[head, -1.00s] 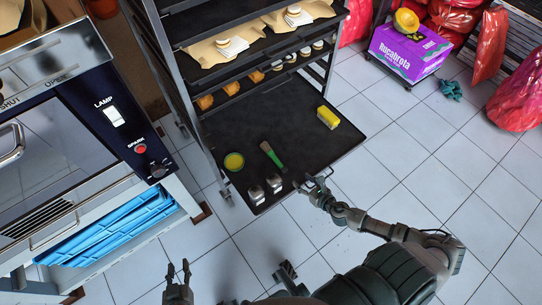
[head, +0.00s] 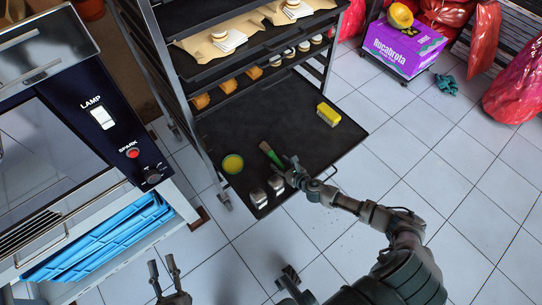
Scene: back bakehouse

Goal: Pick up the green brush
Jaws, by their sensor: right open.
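The green brush (head: 271,154) lies on the dark pulled-out tray (head: 220,123) of the rack, its bristle end toward the back left. My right gripper (head: 287,167) is over the tray at the brush's near end, open; it hides part of the handle. I cannot tell whether its fingers touch the brush. My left gripper (head: 164,266) is low in the view above the floor, away from the tray, with its two fingers apart and nothing between them.
On the same tray are a yellow tub (head: 233,164), a yellow block (head: 328,114) and two small shakers (head: 258,198) near the front edge. An oven (head: 75,130) stands at left. A purple box (head: 404,50) and red bags stand at back right.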

